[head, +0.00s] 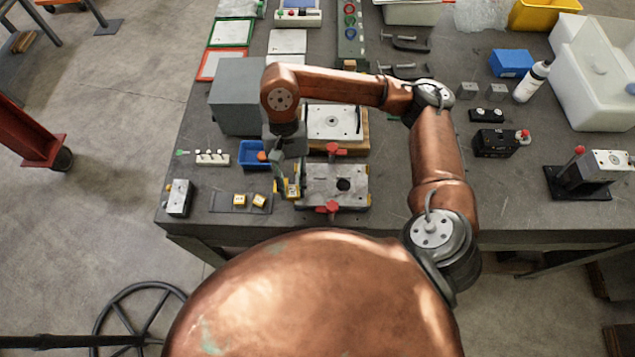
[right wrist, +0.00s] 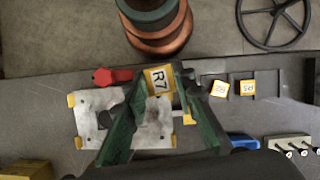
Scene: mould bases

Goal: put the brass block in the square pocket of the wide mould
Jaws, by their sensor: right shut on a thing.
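My right gripper (head: 287,182) reaches in from above and is shut on a brass block (head: 293,189). In the right wrist view the block (right wrist: 158,80) shows a white label reading R7 between the green fingers of the gripper (right wrist: 160,82). The wide mould (head: 318,197) is a grey metal plate with a dark round hole; the held block is over or beside its left end in the head view. The mould (right wrist: 88,100) is partly behind the fingers in the right wrist view. I cannot make out the square pocket. My left gripper is out of view.
Red clamp knobs (head: 328,208) stand at the mould's front and back edges. Two labelled yellow blocks (head: 240,199) lie on a dark mat to the left. A blue bin (head: 251,153), a grey box (head: 237,95) and another mould on wood (head: 335,122) stand behind.

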